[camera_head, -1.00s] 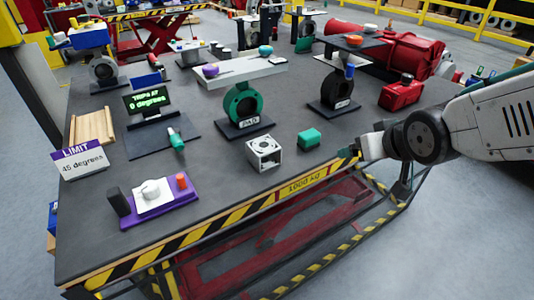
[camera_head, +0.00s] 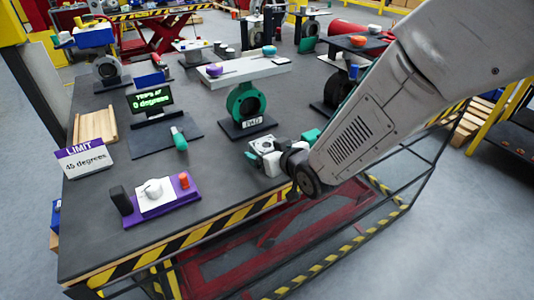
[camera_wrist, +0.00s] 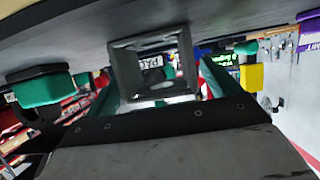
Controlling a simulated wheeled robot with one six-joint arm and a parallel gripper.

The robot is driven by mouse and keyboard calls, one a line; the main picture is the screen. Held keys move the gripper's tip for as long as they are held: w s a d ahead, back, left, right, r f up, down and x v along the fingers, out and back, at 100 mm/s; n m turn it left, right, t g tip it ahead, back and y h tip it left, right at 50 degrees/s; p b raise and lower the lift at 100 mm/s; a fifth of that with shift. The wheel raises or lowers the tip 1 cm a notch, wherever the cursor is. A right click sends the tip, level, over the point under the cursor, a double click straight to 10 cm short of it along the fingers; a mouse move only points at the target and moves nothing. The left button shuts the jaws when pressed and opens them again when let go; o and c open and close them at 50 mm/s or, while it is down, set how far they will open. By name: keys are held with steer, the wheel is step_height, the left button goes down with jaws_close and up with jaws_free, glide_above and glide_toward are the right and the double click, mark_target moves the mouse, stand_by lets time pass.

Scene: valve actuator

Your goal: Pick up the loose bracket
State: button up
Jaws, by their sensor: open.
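The loose bracket (camera_head: 264,146) is a small light-grey block with a round opening. In the wrist view the bracket (camera_wrist: 125,72) appears as a hollow grey frame that I see through. My gripper (camera_wrist: 160,82) is open, with one green finger on each side of the bracket. Whether either finger touches it, I cannot tell. In the head view my gripper (camera_head: 277,158) is at the bracket, its fingers mostly hidden.
A green ring-shaped valve (camera_head: 246,104) stands behind. A purple control panel (camera_head: 157,198) is at the front left. The dark table (camera_head: 225,180) is bare between.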

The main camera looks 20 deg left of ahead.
steer(key=shift+w+a+f, duration=0.25)
steer(key=shift+w+a, duration=0.2)
steer(key=shift+a, duration=0.05)
steer(key=c, duration=1.3)
steer(key=shift+c, duration=0.4)
steer(key=shift+r, duration=0.15)
